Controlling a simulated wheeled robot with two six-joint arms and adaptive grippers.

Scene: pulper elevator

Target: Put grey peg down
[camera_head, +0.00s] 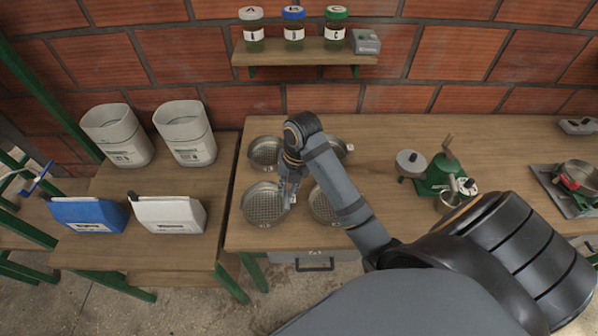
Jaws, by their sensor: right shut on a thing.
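My right arm reaches in from the lower right, and its gripper (287,200) points down over the table, between the two front round sieves. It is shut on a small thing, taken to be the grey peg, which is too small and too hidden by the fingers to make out. The front left sieve (262,207) is just left of the fingertips and the front right sieve (322,208) is just right, partly behind my arm. I cannot tell whether the fingertips touch a sieve. My left gripper is not in view.
Behind stand the back left sieve (264,152) and the back right sieve (346,147), mostly hidden. A green hand-cranked machine (441,176) and a scale (575,190) stand to the right. Bins and bags fill the left table. A shelf (305,58) with jars hangs above.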

